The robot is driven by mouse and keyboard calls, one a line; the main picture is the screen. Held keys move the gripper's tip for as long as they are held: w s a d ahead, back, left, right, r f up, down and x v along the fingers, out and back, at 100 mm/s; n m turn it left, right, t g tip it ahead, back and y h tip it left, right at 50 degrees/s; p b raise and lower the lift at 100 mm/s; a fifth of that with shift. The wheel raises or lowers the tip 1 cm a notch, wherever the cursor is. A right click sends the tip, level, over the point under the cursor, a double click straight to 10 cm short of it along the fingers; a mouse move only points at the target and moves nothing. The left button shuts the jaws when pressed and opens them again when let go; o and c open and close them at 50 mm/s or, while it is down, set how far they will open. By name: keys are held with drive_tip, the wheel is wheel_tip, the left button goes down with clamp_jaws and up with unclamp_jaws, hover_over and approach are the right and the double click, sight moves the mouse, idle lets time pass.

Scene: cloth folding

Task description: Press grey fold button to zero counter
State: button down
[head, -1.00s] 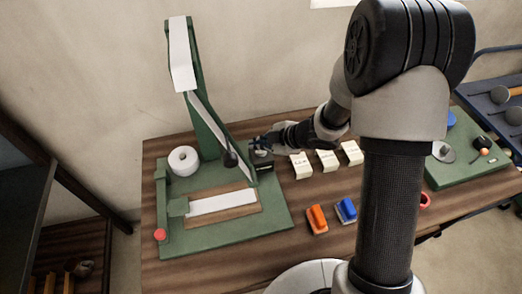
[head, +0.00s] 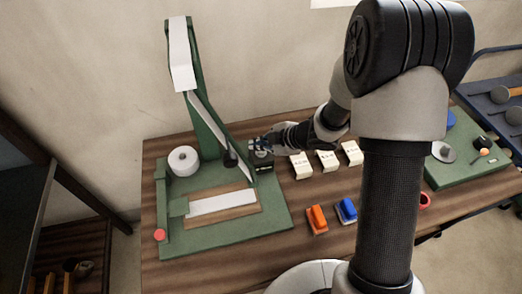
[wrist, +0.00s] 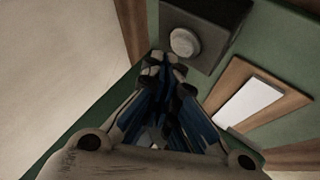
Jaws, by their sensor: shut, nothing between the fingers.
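The grey button (wrist: 184,42) is a round knob on a dark counter box (wrist: 205,22) in the wrist view. In the head view the dark box (head: 264,167) stands at the right rear of the green base, partly hidden by my gripper. My gripper (head: 258,147) is shut and empty, over the top of the box. In the wrist view its closed fingertips (wrist: 164,62) are just below the button in the picture. I cannot tell whether they touch it. The counter's digits are too small to read.
A white roll (head: 183,160) stands left. Cream blocks (head: 327,160), an orange stapler-like item (head: 317,219) and a blue one (head: 346,210) lie right.

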sight(260, 153)
drive_tip(key=shift+f, duration=0.35)
drive_tip(key=shift+f+b, duration=0.4)
drive_tip(key=shift+f, duration=0.05)
idle(0.5)
drive_tip(key=shift+r, duration=0.1)
drive_tip(key=shift+r+p, duration=0.8)
drive_tip(key=shift+p, duration=0.15)
wheel_tip(260, 153, up, 5)
drive_tip(key=p, duration=0.5)
idle(0.6)
